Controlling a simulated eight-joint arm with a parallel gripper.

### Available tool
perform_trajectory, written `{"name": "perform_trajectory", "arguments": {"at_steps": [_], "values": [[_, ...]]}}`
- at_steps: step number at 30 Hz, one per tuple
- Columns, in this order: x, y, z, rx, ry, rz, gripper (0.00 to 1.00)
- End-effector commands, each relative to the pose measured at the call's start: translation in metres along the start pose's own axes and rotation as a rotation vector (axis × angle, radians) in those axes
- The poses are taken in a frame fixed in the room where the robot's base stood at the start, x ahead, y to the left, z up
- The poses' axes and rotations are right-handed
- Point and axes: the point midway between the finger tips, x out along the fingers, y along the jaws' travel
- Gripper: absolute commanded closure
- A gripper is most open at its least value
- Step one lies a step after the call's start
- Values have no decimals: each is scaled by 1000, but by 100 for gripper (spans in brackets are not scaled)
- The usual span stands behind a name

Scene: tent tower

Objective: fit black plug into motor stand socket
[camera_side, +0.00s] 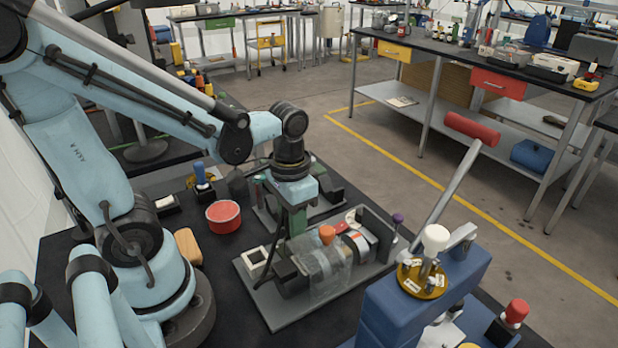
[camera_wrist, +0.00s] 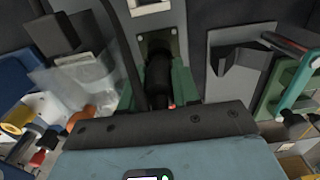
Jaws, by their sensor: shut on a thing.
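My gripper (camera_side: 296,222) reaches down over the left part of the motor stand (camera_side: 275,315), a grey base plate with a clear cover and a motor. In the wrist view its green fingers (camera_wrist: 168,85) are shut on a black plug (camera_wrist: 159,72), with a black cable beside it. In the side view, the fingers hide most of the plug.
An orange knob (camera_side: 327,234) and the clear cover (camera_side: 330,270) stand close right of my gripper. A blue lever press (camera_side: 425,295) is at the front right. A red round tin (camera_side: 223,216) and a blue-handled tool (camera_side: 201,178) stand to the left.

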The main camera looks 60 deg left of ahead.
Motion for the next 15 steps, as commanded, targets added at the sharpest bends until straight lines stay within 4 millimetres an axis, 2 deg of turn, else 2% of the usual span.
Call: {"name": "perform_trajectory", "arguments": {"at_steps": [11, 12, 15], "values": [[8, 0, 0, 0, 0, 0, 98], [8, 0, 0, 0, 0, 0, 66], [8, 0, 1, 0, 0, 0, 51]]}}
